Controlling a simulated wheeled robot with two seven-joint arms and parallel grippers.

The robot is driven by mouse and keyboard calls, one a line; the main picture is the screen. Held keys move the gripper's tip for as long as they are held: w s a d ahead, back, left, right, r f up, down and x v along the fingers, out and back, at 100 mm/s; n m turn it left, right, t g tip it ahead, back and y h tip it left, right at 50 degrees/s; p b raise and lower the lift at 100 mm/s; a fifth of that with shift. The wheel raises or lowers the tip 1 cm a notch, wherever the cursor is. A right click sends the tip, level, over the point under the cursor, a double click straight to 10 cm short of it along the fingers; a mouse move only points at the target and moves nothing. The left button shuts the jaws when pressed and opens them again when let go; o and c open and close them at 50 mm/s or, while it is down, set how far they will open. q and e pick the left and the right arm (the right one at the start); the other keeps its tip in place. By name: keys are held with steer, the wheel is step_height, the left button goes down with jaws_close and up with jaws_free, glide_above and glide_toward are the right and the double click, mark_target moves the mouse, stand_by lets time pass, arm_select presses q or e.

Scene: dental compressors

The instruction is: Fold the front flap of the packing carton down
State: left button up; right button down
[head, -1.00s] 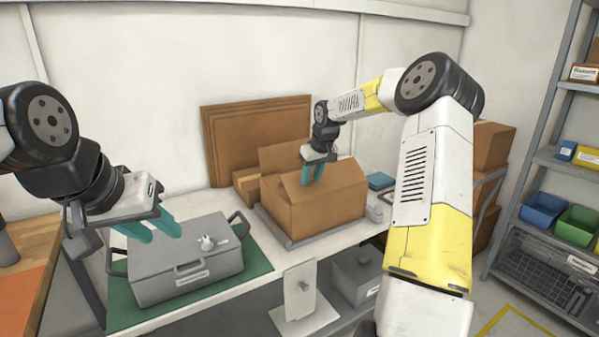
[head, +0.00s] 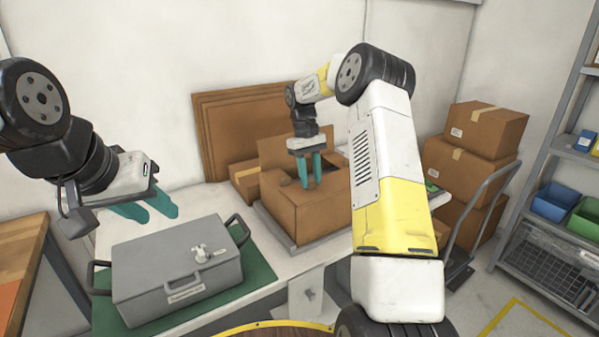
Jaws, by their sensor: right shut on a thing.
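The open brown packing carton (head: 318,222) stands on the white bench, with its back flap (head: 284,152) standing up. My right gripper (head: 310,182) points down at the carton's near top edge, its teal fingers shut on the front flap. The fingers cover the gripped part, so the flap's exact angle is hard to tell. My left gripper (head: 152,210) is open and empty, in the air above and left of the grey case.
A grey case (head: 180,275) with handles lies on a green mat (head: 262,270) left of the carton. Flat cardboard sheets (head: 207,150) lean on the wall behind. Stacked boxes (head: 480,130) on a cart and a shelf rack (head: 530,190) stand to the right.

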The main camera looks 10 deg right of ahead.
steer(key=shift+f, duration=0.1)
stand_by(0.3)
steer(key=c, duration=1)
jaws_free()
steer(key=v, duration=0.7)
steer(key=shift+w+r, duration=0.2)
steer(key=shift+r, duration=0.15)
steer(key=shift+r, duration=0.15)
